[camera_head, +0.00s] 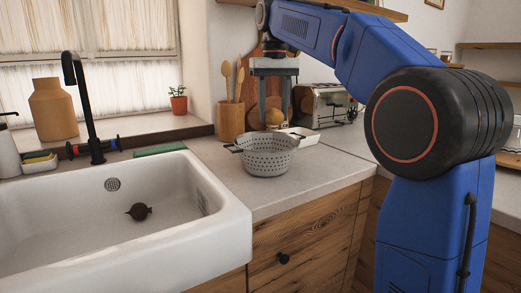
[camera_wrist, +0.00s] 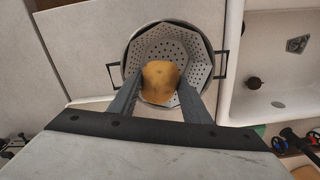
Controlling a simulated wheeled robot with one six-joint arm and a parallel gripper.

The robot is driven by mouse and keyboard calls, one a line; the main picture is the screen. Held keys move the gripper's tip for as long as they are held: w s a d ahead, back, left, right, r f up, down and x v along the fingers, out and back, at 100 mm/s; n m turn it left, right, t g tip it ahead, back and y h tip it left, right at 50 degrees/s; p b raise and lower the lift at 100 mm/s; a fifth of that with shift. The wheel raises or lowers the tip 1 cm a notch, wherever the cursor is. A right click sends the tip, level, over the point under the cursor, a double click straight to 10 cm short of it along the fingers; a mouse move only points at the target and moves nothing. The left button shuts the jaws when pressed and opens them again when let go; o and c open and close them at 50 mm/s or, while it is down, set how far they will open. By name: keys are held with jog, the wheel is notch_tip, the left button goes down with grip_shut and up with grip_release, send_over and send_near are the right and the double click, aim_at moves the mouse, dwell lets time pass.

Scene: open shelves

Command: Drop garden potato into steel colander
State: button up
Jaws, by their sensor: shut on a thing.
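The steel colander (camera_head: 266,160) stands on the counter to the right of the sink, grey with many holes and two side handles. In the wrist view the colander (camera_wrist: 203,62) lies below my gripper, its open top facing me. My gripper (camera_head: 274,115) points down above the colander. In the wrist view its two fingers (camera_wrist: 160,88) are shut on the garden potato (camera_wrist: 160,76), a tan lump that shows against the colander's inside. The potato (camera_head: 274,118) also shows between the fingers in the head view, above the rim.
The white sink (camera_head: 225,200) is at the left, with a dark round thing (camera_head: 139,211) in it. A black tap (camera_head: 88,115) rises behind it. A utensil pot (camera_head: 230,120), a white tray (camera_head: 300,138) and a toaster (camera_head: 325,104) stand near the colander.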

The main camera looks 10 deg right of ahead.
jog(key=shift+w, duration=0.2)
jog(key=shift+f, duration=2.95)
jog(key=o, duration=1.1)
jog(key=shift+o, duration=0.2)
notch_tip(320, 180, up, 12)
jog(key=shift+f, duration=0.1)
